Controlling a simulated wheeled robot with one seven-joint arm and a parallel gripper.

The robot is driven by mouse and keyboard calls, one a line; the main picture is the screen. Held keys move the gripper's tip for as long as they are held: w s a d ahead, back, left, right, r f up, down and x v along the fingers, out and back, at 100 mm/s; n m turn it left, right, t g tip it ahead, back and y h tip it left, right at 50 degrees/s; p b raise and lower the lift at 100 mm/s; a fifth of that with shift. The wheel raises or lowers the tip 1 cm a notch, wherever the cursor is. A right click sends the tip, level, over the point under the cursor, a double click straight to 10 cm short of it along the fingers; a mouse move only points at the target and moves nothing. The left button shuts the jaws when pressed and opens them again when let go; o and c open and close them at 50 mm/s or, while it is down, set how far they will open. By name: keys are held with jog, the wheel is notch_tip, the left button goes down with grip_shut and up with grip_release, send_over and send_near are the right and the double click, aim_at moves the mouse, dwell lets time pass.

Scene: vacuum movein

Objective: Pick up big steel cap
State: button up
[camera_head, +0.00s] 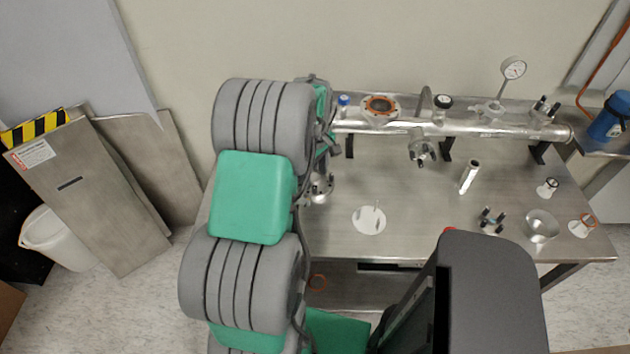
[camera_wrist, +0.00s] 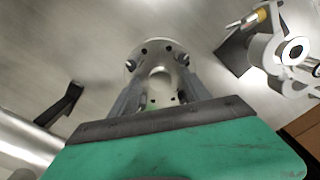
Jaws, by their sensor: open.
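A round steel flanged part with bolts, which looks like the big steel cap (camera_wrist: 158,58), lies straight ahead of my gripper (camera_wrist: 157,84) in the wrist view. My gripper is open, with its two grey fingers on either side of the part's near portion. I cannot tell whether the fingers touch it. In the head view, a steel bolted part (camera_head: 319,187) shows at the left of the table, just right of my arm. My arm hides much of that area and the gripper itself.
The steel table (camera_head: 400,245) carries a long pipe (camera_head: 400,127) with ports and a gauge (camera_head: 513,68) along its back. A white disc (camera_head: 369,221), a steel tube (camera_head: 469,177), bolts (camera_head: 491,220) and a shiny round part (camera_head: 541,227) stand to the right. Panels lean at left.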

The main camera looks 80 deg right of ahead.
jog(key=shift+c, duration=0.4)
grip_shut()
jog(key=shift+d+r, duration=0.15)
jog(key=shift+r, duration=0.05)
